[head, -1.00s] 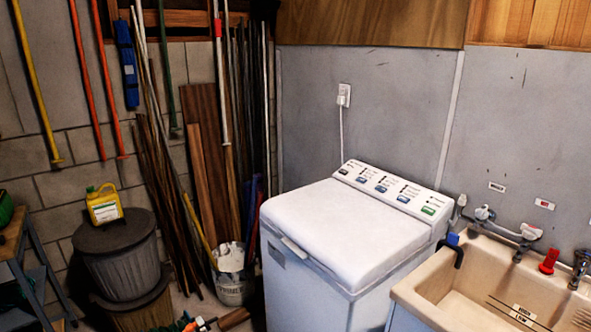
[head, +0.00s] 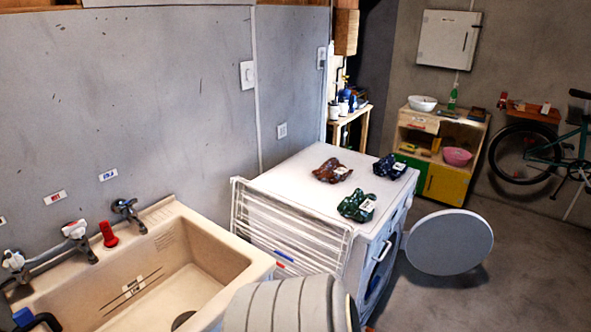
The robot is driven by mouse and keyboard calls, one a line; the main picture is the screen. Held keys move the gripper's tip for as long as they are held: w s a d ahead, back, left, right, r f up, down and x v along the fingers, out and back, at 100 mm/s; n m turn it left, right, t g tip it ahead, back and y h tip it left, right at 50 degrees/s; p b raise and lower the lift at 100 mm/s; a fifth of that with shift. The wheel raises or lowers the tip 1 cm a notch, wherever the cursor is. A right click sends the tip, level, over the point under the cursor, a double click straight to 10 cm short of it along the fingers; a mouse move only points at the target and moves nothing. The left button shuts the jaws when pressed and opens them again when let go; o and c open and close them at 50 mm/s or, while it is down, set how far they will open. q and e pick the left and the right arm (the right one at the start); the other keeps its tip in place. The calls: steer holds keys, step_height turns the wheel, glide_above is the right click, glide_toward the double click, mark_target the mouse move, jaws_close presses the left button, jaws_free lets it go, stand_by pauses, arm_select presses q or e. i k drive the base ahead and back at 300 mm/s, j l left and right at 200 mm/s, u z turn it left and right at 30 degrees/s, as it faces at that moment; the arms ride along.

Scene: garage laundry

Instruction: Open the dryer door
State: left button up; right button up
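A white front-loading machine (head: 318,172), which looks like the dryer, stands right of the sink in the head view. Its front faces right and is seen at a steep angle, with dark rounded parts (head: 384,250) on it. A flat grey round disc (head: 450,242) is just right of this front, above the floor. I cannot tell whether it is an open door or a separate stool top. Neither of my grippers is in view.
A folding drying rack (head: 290,232) leans against the machine's near side. Bundled cloths, brown (head: 332,171), green (head: 357,205) and blue (head: 390,167), lie on top. A beige sink (head: 195,255) is at left. A ribbed grey form (head: 290,306) blocks the bottom middle. Floor (head: 525,265) at right is open.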

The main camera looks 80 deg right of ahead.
mark_target(446, 243)
steer(key=z, duration=3.05)
steer(key=i+l, duration=0.25)
steer(key=l, duration=0.15)
steer(key=i+l, duration=0.25)
steer(key=l, duration=0.15)
steer(key=i+l, duration=0.3)
steer(key=l+u, duration=0.05)
steer(key=l, duration=0.05)
